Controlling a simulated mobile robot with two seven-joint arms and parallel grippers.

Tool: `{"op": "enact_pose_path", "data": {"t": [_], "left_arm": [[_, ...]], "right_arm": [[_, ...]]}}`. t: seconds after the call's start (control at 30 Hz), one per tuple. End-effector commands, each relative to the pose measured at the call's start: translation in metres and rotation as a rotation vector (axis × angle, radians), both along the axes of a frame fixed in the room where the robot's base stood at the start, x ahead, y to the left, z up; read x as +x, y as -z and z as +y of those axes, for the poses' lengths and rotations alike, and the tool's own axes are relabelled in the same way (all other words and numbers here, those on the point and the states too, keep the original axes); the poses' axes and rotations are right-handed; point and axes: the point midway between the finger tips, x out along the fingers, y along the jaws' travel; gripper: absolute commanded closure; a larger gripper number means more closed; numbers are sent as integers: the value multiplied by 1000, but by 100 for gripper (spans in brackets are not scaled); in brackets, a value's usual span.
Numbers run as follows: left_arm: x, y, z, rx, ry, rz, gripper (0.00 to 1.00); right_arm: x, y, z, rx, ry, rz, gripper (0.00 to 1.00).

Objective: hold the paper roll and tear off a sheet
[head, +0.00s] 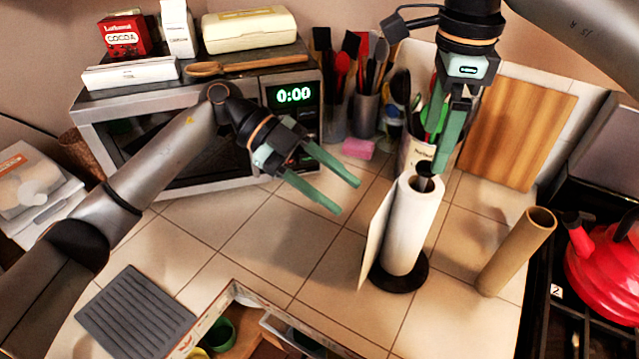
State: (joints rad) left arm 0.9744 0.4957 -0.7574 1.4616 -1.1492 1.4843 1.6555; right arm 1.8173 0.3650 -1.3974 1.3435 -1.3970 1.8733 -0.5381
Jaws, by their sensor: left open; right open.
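The white paper roll (411,228) stands upright on a holder with a round black base (402,277). A loose sheet (376,236) hangs off its left side. My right gripper (438,165) points down from above at the top of the roll, its green fingers close over the holder's dark tip; contact cannot be told. My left gripper (345,197) is open and empty, in the air left of the roll, its green fingers pointing toward it with a gap between.
A brown cardboard tube (516,250) stands right of the roll, near a red kettle (605,265) on the stove. A microwave (200,125) and utensil holders (365,110) are behind. A wooden board (515,125) leans at the back.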

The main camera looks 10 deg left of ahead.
Motion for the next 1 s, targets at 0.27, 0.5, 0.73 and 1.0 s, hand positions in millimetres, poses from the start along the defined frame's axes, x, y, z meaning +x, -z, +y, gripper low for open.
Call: {"op": "enact_pose_path", "data": {"t": [0.27,0.5,0.73,1.0], "left_arm": [[5,7,19,266,-112,192,50],[6,8,23,314,-140,227,50],[6,8,23,312,-139,226,50],[6,8,23,310,-138,226,50]], "right_arm": [[0,0,0,0,0,0,0],[0,11,-1,-1,1,2,0],[-1,52,-1,-1,0,4,0],[-1,100,0,-1,0,3,0]]}}
